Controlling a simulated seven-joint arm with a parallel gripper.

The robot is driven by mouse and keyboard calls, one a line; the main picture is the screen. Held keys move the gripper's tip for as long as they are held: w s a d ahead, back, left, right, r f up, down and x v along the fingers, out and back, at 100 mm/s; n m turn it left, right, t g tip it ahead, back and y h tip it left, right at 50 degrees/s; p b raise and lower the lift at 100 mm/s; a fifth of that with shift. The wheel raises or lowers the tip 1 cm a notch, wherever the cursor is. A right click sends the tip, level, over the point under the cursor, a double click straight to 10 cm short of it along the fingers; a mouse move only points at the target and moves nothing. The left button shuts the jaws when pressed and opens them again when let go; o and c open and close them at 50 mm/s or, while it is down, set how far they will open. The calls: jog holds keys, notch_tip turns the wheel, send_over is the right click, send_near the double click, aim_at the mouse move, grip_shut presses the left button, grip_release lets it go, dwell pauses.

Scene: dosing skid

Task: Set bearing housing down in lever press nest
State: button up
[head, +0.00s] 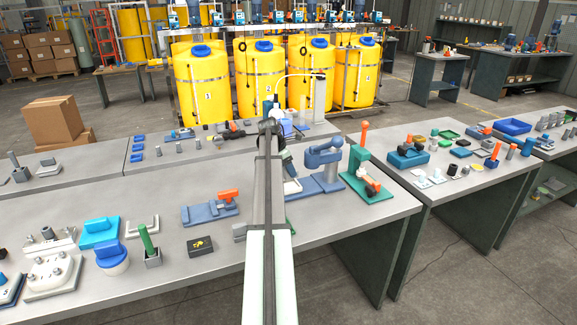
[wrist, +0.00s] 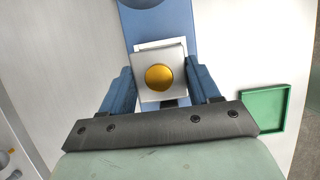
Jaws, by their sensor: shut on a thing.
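The bearing housing (wrist: 144,58) is a grey square block with a round brass-coloured centre. My gripper (wrist: 160,87) is shut on it, one blue finger at each side. In the wrist view a white square nest (wrist: 186,46) on a blue base (wrist: 157,18) shows behind the housing, its pale edge visible around the block. I cannot tell whether the housing touches the nest or hangs above it. In the head view a blue press (head: 324,158) stands right of my arm. My arm hides the housing there.
A green square tray (wrist: 264,106) lies to the right in the wrist view. In the head view a green press (head: 360,168) with an orange handle stands near the table's right end. A blue fixture with an orange part (head: 210,210) and a black box (head: 200,245) lie left of my arm.

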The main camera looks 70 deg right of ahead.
aim_at(288, 175)
jog(key=shift+f, duration=1.95)
jog(key=o, duration=1.3)
jog(key=v, duration=1.3)
jog(key=shift+r, duration=0.35)
jog(key=shift+w+a, duration=0.1)
jog(key=shift+w, duration=0.05)
